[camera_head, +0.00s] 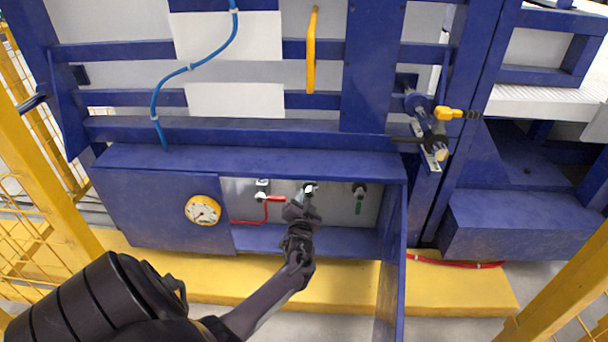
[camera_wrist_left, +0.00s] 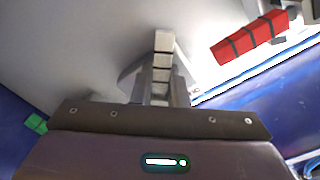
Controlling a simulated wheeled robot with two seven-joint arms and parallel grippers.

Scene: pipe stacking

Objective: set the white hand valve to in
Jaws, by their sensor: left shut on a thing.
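The white hand valve (camera_head: 309,188) is in the middle of the open compartment in the head view, between a red-handled valve and a green-handled valve. Its pale banded handle (camera_wrist_left: 163,42) points up from my fingers in the left wrist view. My left gripper (camera_head: 299,206) reaches up from below and is shut on this handle. The fingers and wrist hide the lower part of the handle and much of the valve body. My right gripper is in neither view.
The red valve handle (camera_head: 276,199) is close to the left of my gripper, and the green handle (camera_head: 358,206) is to the right. A pressure gauge (camera_head: 202,210) is on the blue panel. An open blue door (camera_head: 393,255) stands at the right.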

